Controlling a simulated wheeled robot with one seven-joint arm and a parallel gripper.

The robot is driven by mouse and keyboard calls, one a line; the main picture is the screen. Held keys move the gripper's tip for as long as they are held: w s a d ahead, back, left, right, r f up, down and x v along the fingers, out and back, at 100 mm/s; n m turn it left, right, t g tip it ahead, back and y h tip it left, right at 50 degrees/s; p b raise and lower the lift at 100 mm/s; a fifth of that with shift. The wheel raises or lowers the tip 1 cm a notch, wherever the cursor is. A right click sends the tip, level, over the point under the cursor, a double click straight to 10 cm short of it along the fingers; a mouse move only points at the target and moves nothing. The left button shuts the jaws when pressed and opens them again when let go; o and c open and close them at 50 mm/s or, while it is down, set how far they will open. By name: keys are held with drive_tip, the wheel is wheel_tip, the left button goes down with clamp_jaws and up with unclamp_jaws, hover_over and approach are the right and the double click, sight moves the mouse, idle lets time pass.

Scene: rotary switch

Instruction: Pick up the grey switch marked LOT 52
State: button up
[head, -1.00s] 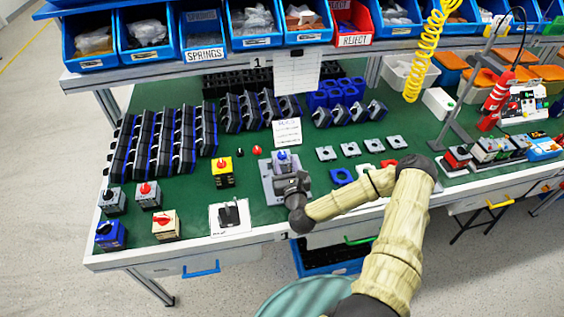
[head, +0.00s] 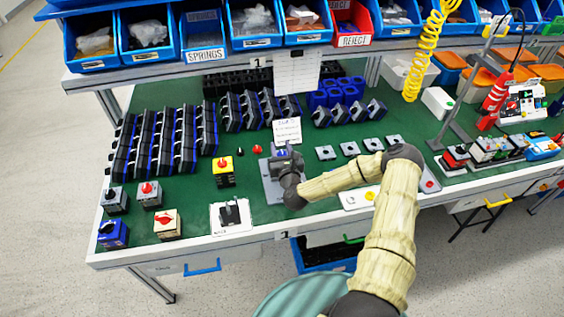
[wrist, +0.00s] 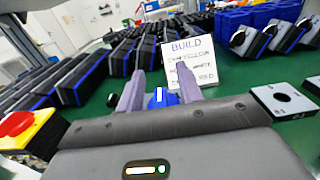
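My gripper (head: 287,160) is over the grey plate (head: 272,190) at the front middle of the green bench. In the wrist view its two fingers (wrist: 160,72) are apart. A blue knob with a white mark (wrist: 162,99) shows between them, with gaps at both sides; the switch body below it is hidden. No LOT 52 marking is readable on any switch.
A yellow switch with a red knob (head: 223,171) stands left of the gripper. A BUILD card (head: 287,131) stands behind it. Racks of black and blue parts (head: 165,140) fill the back left. A black-handled switch on a white sheet (head: 231,214) is at the front.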

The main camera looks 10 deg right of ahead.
idle(0.5)
clamp_jaws()
wheel_tip(320, 180, up, 10)
drive_tip(key=b, duration=0.1)
idle(0.5)
